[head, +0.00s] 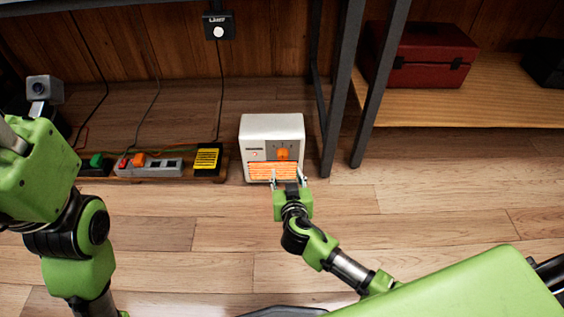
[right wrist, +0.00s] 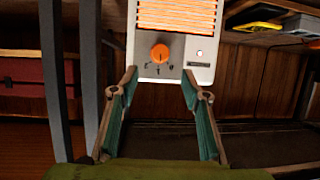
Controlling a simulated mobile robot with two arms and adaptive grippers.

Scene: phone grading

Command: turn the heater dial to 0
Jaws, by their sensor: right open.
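The heater (head: 258,128) is a white box on the wooden floor against the back wall, with a glowing orange grille. Its round orange dial (head: 283,153) sits on the front panel above the grille. The right wrist view shows the heater (right wrist: 205,73) upside down, with the dial (right wrist: 160,53) and small dark marks around it. The marks are too small to read. My right gripper (head: 287,181) is open in front of the heater.
A power strip (head: 165,168) with coloured switches and a yellow-black box (head: 207,159) lie left of the heater. Dark metal legs (head: 343,90) stand close on its right. A red toolbox (head: 432,55) sits on a wooden shelf (head: 480,95). The floor in front is clear.

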